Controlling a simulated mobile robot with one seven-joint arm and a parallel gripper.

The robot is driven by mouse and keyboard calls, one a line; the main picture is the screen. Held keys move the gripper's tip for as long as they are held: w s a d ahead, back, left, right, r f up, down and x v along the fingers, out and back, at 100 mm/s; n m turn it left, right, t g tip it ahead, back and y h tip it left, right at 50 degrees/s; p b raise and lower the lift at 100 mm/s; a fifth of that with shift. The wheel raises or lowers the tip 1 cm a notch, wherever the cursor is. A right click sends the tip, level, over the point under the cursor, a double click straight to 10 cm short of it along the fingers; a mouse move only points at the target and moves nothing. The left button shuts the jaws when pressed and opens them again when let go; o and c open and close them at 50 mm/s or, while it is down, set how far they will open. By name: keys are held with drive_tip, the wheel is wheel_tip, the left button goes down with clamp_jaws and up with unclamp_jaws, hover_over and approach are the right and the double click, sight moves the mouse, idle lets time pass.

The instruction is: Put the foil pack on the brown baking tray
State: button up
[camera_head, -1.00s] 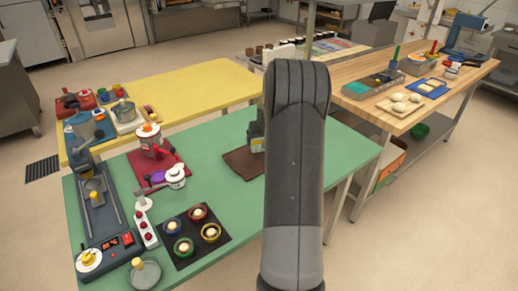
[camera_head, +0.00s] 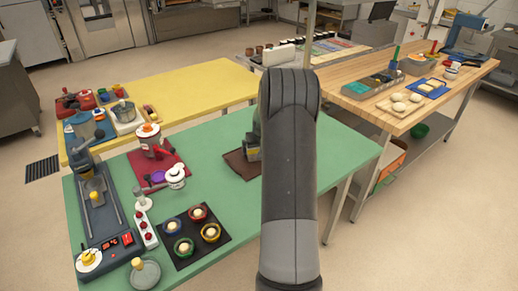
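A flat brown sheet or tray (camera_head: 236,164), which looks like the brown baking tray, lies on the green table. My dark arm hides its right part. A small grey and yellowish shape (camera_head: 253,152) shows at the left edge of my arm, over the brown tray. It looks like part of my gripper or something at it; I cannot tell which. My fingertips are hidden behind my arm, so I cannot see whether they are open or shut. I cannot make out the foil pack for certain.
The green table (camera_head: 318,150) is clear right of my arm. On its left stand a dark device (camera_head: 100,215), a red mat (camera_head: 174,163) with a jar and pots, and a black mat (camera_head: 185,259) with several cups. A yellow table (camera_head: 205,85) and a wooden table (camera_head: 440,87) stand beyond.

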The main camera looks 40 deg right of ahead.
drive_tip(key=v, duration=1.2)
drive_tip(key=s+a+r+n, duration=0.1)
drive_tip(key=s+a+r, duration=0.5)
drive_tip(key=a, duration=0.4)
drive_tip(key=s+a+r+n, duration=0.1)
drive_tip(key=s+a+r, duration=0.2)
drive_tip(key=a+r, duration=0.65)
drive_tip(key=s+a+n, duration=0.1)
drive_tip(key=s+a, duration=0.7)
drive_tip(key=s, duration=0.2)
drive_tip(key=s+a+n+t+y, duration=0.1)
drive_tip(key=s+a, duration=0.7)
drive_tip(key=s, duration=0.3)
drive_tip(key=shift+s+f+n+t+y, duration=0.2)
drive_tip(key=shift+f+n+t+y, duration=0.1)
drive_tip(key=shift+f, duration=0.15)
